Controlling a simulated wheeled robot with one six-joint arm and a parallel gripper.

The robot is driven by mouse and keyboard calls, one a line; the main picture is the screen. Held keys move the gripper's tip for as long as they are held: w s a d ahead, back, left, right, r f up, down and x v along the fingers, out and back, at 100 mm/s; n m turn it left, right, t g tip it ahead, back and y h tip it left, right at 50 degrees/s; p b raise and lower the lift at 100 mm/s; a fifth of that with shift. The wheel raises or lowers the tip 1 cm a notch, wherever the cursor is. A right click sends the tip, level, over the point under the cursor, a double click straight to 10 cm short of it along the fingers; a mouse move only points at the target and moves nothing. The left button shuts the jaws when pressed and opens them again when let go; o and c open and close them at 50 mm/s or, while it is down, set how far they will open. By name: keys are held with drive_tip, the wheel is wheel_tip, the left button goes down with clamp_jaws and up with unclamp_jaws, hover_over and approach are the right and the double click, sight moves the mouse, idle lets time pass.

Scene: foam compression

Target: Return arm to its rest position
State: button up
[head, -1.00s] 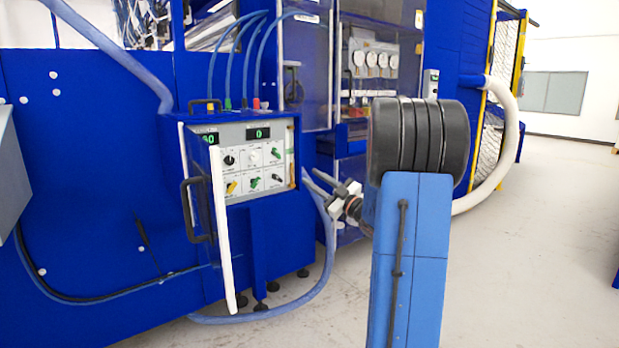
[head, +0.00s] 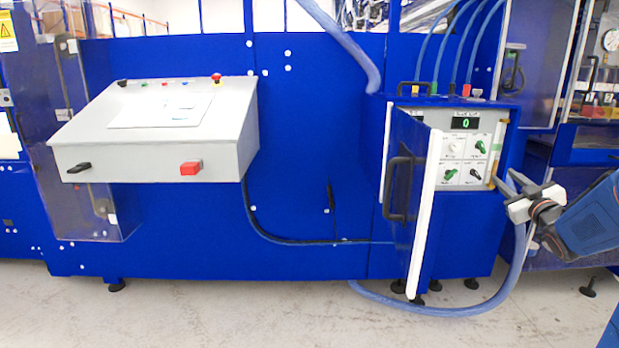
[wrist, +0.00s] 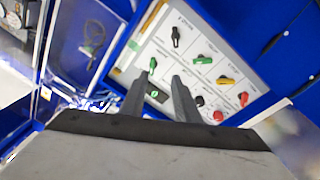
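My gripper (head: 508,182) is at the right of the head view, in front of the right edge of the blue control cabinet (head: 456,230). In the wrist view its two dark fingers (wrist: 160,77) stand apart with nothing held between them. The cabinet's knob panel (wrist: 200,62) lies beyond the fingertips, tilted in that view. The panel also shows in the head view (head: 466,158), with its green display reading 0. Part of my arm is cut off by the right edge of the head view.
The cabinet's door (head: 412,195) stands open with a white edge. A grey sloped console (head: 155,130) is on the left. A blue hose (head: 450,309) loops low beside the cabinet. The grey floor (head: 220,315) in front is clear.

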drive_tip(key=s+a+f+m+g, duration=0.1)
drive_tip(key=s+a+f+g, duration=0.4)
drive_tip(key=s+a, duration=0.4)
drive_tip(key=s+a+f+m+g, duration=0.2)
drive_tip(key=s+a+f+g, duration=0.2)
drive_tip(key=s, duration=1.2)
drive_tip(key=s+a+f+m+g+y, duration=0.1)
drive_tip(key=s+a+f+m+g, duration=0.1)
drive_tip(key=s+a+f+g, duration=0.3)
drive_tip(key=s+a+f, duration=0.4)
drive_tip(key=s+a, duration=0.4)
drive_tip(key=a, duration=0.2)
drive_tip(key=shift+s+f+g, duration=0.2)
drive_tip(key=shift+f+g, duration=0.05)
drive_tip(key=shift+g, duration=0.05)
